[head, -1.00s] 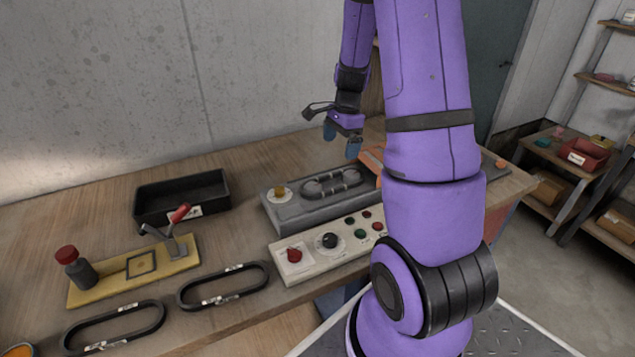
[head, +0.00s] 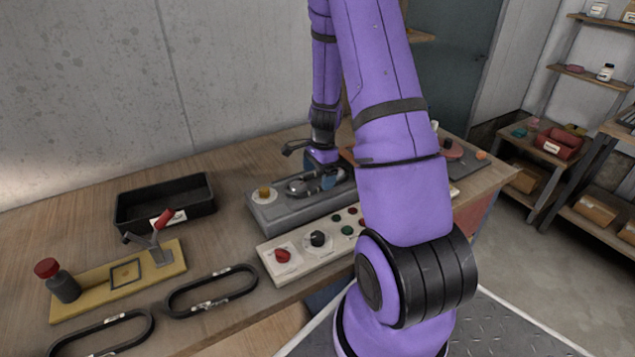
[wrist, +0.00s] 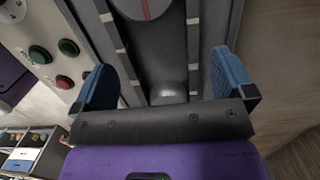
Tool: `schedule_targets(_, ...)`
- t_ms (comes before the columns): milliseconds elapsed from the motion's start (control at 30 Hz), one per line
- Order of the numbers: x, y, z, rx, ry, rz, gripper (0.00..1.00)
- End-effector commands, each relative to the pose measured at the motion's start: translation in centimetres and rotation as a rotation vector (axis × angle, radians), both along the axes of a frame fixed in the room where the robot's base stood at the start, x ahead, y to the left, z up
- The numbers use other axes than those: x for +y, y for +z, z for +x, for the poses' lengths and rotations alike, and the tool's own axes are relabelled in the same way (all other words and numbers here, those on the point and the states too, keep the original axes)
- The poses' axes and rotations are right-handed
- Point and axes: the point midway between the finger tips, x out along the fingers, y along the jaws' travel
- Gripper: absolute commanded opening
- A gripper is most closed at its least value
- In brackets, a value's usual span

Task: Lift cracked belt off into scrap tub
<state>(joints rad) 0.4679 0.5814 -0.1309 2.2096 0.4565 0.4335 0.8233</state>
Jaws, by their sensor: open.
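The mounted belt (head: 298,184) is a dark loop on the grey drive unit (head: 275,213). My gripper (head: 312,184) is down over the unit's right part and hides some of the belt. In the wrist view my gripper (wrist: 166,80) is open, its blue fingers on either side of the belt. The belt's two dark strands (wrist: 193,45) carry pale marks there. I cannot tell whether the fingers touch it, and no crack is clear. A black open tub (head: 130,217) with a white label, probably the scrap tub, stands to the left and looks empty.
A control panel (head: 290,258) with a red knob, black dial and buttons lies in front of the unit. Two loose black belts (head: 210,306) lie at the front left. A yellow plate (head: 90,303) holds a lever clamp and red-capped bottle. Bare table separates tub and unit.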

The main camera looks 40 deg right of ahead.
Motion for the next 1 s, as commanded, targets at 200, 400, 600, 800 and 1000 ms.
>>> schedule_targets(200, 0.1, -1.2, 0.0, -0.001, 0.0, 0.0, 1.0)
schedule_targets(400, 0.1, -1.2, 0.0, -0.001, 0.001, 0.0, 0.93)
schedule_targets(600, 0.1, -1.2, 0.0, -0.001, 0.001, 0.0, 0.54)
schedule_targets(800, 0.1, -1.2, 0.0, -0.001, 0.001, 0.0, 0.54)
schedule_targets(1000, 0.1, 0.2, 0.1, -0.003, 0.002, -0.002, 0.54)
